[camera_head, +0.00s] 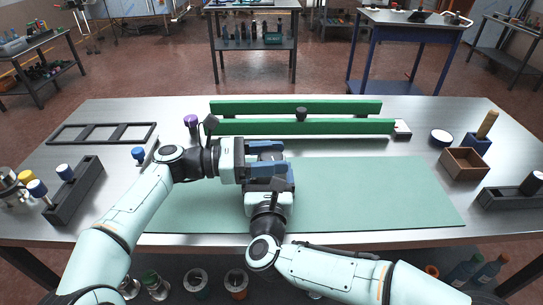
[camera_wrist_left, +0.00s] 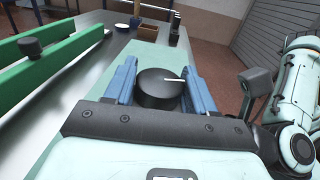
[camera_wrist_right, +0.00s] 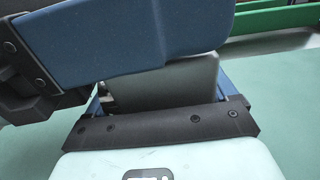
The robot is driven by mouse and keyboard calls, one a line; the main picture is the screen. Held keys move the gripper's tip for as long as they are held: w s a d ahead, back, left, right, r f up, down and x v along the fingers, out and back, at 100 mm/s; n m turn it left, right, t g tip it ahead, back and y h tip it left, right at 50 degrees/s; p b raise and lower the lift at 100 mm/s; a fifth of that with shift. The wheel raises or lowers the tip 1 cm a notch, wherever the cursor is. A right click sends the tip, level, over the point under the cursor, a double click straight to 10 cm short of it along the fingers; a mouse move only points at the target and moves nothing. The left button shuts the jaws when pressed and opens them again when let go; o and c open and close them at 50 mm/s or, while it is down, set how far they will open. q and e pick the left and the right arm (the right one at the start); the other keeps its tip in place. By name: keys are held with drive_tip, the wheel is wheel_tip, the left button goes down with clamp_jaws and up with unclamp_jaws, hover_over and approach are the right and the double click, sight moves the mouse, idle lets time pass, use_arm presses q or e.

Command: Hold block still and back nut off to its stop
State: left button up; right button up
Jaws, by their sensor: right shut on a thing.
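The nut, a dark round knob with a white mark on its top (camera_wrist_left: 160,92), sits between the two blue fingers of my left gripper (camera_wrist_left: 162,80) in the left wrist view. Those fingers stand apart on either side of it; any contact is hard to judge. In the head view my left gripper (camera_head: 280,160) reaches in from the left over the mat. The block, a grey body (camera_wrist_right: 165,85), is between the fingers of my right gripper (camera_wrist_right: 165,95), which is shut on it. A blue finger of my left gripper hides much of it in the right wrist view.
A green mat (camera_head: 380,190) covers the table's middle, with free room at its right. Green rails (camera_head: 340,127) lie behind. A black rack (camera_head: 80,190) stands left, a black frame (camera_head: 102,133) behind it. A wooden box (camera_head: 464,164) and black holder (camera_head: 508,198) stand right.

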use_arm(q)
drive_tip(key=shift+n+t+y, duration=0.3)
drive_tip(key=shift+n+t, duration=0.8)
drive_tip(key=shift+t, duration=0.6)
drive_tip(key=o, duration=0.9)
drive_tip(key=shift+o, duration=0.2)
drive_tip(key=v, duration=1.2)
drive_tip(key=shift+r, duration=0.1)
